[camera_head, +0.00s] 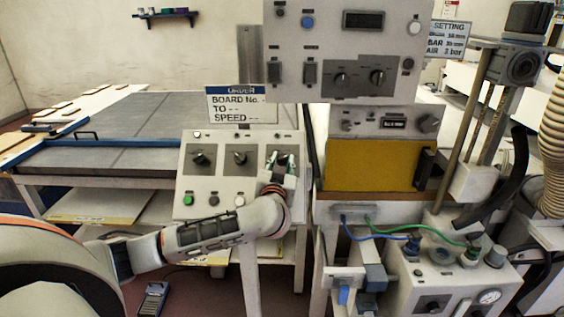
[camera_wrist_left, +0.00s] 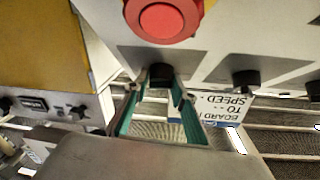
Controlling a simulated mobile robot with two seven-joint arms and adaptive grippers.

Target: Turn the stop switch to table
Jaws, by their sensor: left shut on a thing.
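A grey-white console (camera_head: 214,178) carries a row of three black rotary switches: a left one (camera_head: 199,158), a middle one (camera_head: 239,157) and a right one. The small labels around the switches are too small to read, and the pointer of the held switch cannot be made out. My right gripper is not in view.
A red mushroom button (camera_wrist_left: 163,18) on yellow is close to the held switch. Green (camera_head: 187,200) and white (camera_head: 213,200) buttons sit lower on the console. An order sign (camera_head: 240,104) stands behind its top edge. A control box (camera_head: 340,45) hangs above right.

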